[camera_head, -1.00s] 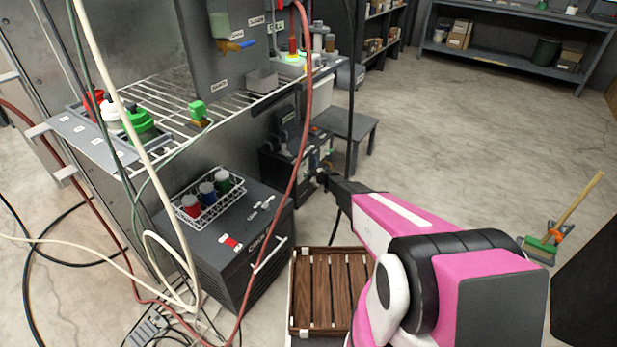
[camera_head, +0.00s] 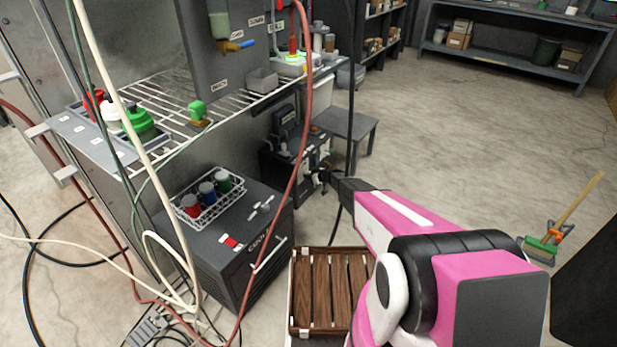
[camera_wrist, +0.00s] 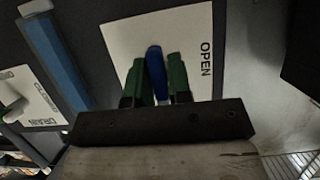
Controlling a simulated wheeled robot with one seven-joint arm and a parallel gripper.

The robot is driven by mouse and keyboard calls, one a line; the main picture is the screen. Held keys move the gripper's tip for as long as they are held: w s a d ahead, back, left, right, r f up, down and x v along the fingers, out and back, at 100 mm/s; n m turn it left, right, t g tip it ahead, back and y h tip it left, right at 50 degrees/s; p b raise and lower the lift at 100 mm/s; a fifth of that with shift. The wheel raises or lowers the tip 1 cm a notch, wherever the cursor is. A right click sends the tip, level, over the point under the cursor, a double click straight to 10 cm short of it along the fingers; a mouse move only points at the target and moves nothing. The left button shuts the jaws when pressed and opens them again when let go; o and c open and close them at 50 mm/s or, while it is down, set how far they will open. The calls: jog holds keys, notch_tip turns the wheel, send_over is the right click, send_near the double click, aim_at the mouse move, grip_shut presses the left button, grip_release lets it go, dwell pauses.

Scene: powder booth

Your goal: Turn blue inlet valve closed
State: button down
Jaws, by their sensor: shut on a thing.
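The blue inlet valve handle (camera_wrist: 156,75) stands between the green fingers of my gripper (camera_wrist: 158,78) in the wrist view. The fingers are shut on it from both sides. A white plate (camera_wrist: 140,30) behind the handle carries the word OPEN to the right of the handle. In the head view my gripper (camera_head: 325,177) reaches the front of a low dark unit (camera_head: 290,160) beneath the wire shelf. The handle is too small and covered to make out there.
A blue strip (camera_wrist: 53,50) and a DRAIN label (camera_wrist: 40,108) lie left of the handle. A red hose (camera_head: 299,150) hangs before the dark unit. A grey chiller box (camera_head: 225,260) and a wooden slatted crate (camera_head: 318,290) stand nearby. Open floor (camera_head: 470,130) lies to the right.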

jog(key=c, duration=1.2)
grip_release()
jog(key=shift+o, duration=0.2)
jog(key=v, duration=1)
jog(key=shift+s+d, duration=0.25)
jog(key=shift+d, duration=0.1)
jog(key=shift+r, duration=0.15)
